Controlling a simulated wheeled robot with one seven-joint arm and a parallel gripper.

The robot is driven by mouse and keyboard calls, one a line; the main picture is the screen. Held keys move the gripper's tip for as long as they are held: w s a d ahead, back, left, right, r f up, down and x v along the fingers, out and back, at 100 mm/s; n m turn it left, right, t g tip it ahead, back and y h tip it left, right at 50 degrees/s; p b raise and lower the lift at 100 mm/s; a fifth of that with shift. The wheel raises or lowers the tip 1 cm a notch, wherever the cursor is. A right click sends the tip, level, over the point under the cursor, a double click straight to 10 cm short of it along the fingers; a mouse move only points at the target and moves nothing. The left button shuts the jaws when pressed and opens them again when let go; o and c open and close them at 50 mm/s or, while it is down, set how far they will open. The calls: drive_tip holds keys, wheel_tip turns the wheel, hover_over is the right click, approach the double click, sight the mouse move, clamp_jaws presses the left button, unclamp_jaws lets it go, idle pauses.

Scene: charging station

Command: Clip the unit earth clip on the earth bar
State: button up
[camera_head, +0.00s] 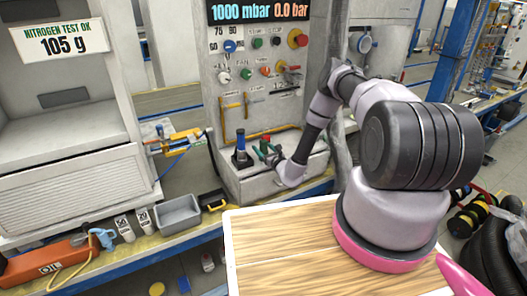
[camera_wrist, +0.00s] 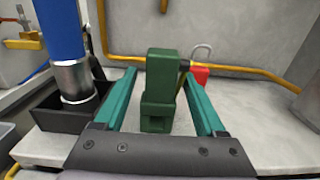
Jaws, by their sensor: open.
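A dark green block-like clip (camera_wrist: 161,85), which looks like the unit earth clip, stands upright on the pale ledge in the wrist view. My gripper (camera_wrist: 160,74) is open, with one teal finger on each side of the clip and a visible gap on both sides. In the head view my gripper (camera_head: 270,151) is low over the ledge of the grey panel, and the clip is hard to tell from the fingers there. A yellow bar (camera_wrist: 245,72) runs along the wall behind the clip; I cannot tell if it is the earth bar.
A blue-handled tool (camera_wrist: 62,30) stands in a black holder (camera_wrist: 60,115) close to my left finger; it also shows in the head view (camera_head: 240,143). A red piece with a grey loop (camera_wrist: 201,75) is behind the clip. A grey bin (camera_head: 178,216) stands left on the bench.

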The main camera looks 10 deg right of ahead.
drive_tip(key=shift+x, duration=1.25)
clamp_jaws()
